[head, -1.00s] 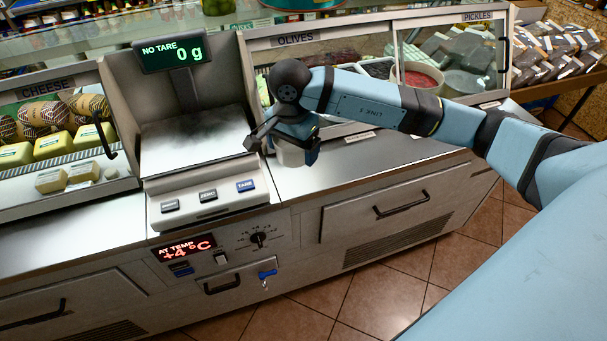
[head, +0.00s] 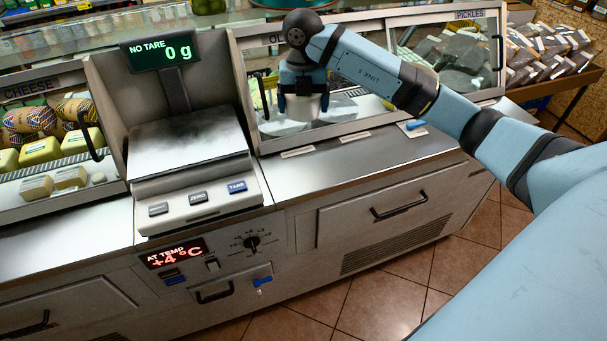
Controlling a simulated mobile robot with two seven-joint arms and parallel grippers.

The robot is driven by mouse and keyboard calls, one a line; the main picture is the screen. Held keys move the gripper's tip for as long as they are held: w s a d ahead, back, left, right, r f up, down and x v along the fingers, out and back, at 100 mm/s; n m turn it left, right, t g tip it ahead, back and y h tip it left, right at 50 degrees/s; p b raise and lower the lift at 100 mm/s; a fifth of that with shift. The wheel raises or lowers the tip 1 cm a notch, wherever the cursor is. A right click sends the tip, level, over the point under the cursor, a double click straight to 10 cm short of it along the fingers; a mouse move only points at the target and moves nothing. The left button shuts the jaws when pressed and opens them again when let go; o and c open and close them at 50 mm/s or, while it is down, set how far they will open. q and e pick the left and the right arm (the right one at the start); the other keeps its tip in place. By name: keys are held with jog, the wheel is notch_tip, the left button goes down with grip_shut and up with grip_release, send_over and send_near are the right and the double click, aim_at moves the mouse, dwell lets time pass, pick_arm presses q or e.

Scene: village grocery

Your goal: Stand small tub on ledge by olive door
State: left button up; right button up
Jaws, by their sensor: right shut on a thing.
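My right gripper (head: 303,100) is shut on the small white tub (head: 303,110), which looks upright and is partly covered by the fingers. It is in front of the olive door (head: 262,108), a framed glass pane under the OLIVES sign; my gripper hides part of that sign. The tub appears above the ledge (head: 330,152), the steel strip at the foot of the door. I cannot tell the exact gap between tub and glass. My left gripper is not in view.
A scale (head: 190,150) reading 0 g stands left of the ledge. The cheese case (head: 45,150) is further left, the pickles door (head: 455,60) to the right. A small blue item (head: 415,125) lies on the counter, right of flat labels (head: 297,152). The steel in front is clear.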

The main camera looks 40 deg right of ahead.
aim_at(304, 173)
jog(key=shift+f+m, duration=0.25)
jog(key=shift+m, duration=0.05)
notch_tip(304, 173, down, 16)
jog(key=shift+r, duration=0.15)
jog(key=shift+d+f, duration=0.1)
jog(key=shift+f, duration=1.85)
jog(key=shift+f, duration=0.15)
jog(key=o, duration=0.6)
jog(key=shift+o, duration=0.2)
